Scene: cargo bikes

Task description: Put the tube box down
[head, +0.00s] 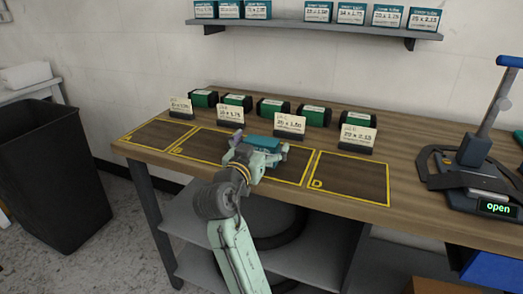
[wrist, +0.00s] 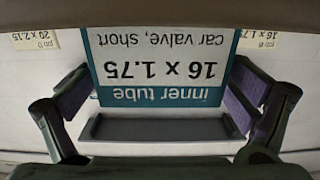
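The tube box (head: 263,142) is teal with a white label. In the wrist view the box (wrist: 160,65) shows its label upside down, reading "inner tube 16 x 1.75 car valve, short". The box appears over the middle of the marked bench (head: 410,160), near the front. Its underside is hidden, so I cannot tell whether it touches the bench.
Yellow-outlined areas line the bench front; area D (head: 350,178) is empty. Size cards stand behind, including the 16 x 1.75 card (head: 230,113). Several green-black boxes (head: 273,107) stand behind these. A clamp stand (head: 475,150) reading "open" is right. A black bin (head: 50,150) stands left.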

